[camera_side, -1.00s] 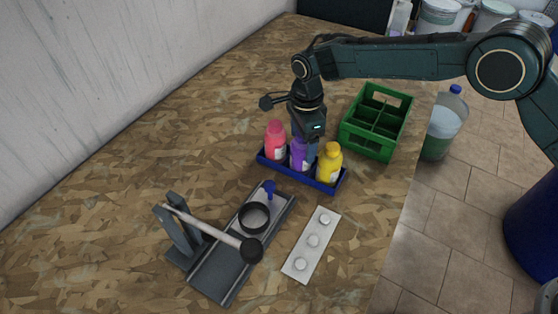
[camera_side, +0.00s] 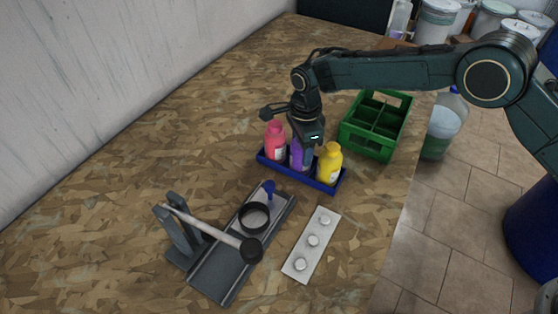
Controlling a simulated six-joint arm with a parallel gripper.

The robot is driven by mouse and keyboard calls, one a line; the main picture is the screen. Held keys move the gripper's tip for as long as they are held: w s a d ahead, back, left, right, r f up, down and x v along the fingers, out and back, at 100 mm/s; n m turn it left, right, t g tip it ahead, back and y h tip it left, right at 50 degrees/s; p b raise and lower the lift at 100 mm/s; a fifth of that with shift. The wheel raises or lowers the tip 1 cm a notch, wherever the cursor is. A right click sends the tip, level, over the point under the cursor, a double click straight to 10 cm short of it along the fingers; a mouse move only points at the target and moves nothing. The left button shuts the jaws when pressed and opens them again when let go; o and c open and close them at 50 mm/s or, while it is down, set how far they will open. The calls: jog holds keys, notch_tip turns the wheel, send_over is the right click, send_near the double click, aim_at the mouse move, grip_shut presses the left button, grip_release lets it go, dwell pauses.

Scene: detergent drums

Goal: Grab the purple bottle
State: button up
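The purple bottle (camera_side: 297,156) stands upright in the middle of a small blue tray (camera_side: 326,187), between a pink bottle (camera_side: 275,142) and a yellow bottle (camera_side: 329,164). My gripper (camera_side: 306,150) points down right at the purple bottle, and its body covers the bottle's top. The fingers are mostly hidden or blend in behind and beside the bottle. I cannot tell whether they touch it or how far apart they are.
A green divided crate (camera_side: 372,152) stands to the right of the tray. In front are a grey rail fixture with a black-headed mallet (camera_side: 250,249), a black ring (camera_side: 254,216) and a white plate with three knobs (camera_side: 302,262). The left of the table is clear.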

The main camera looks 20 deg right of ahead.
jog(key=c, duration=0.3)
jog(key=shift+r, duration=0.15)
jog(key=shift+c, duration=0.2)
notch_tip(320, 180, up, 20)
dwell(0.4)
dwell(0.4)
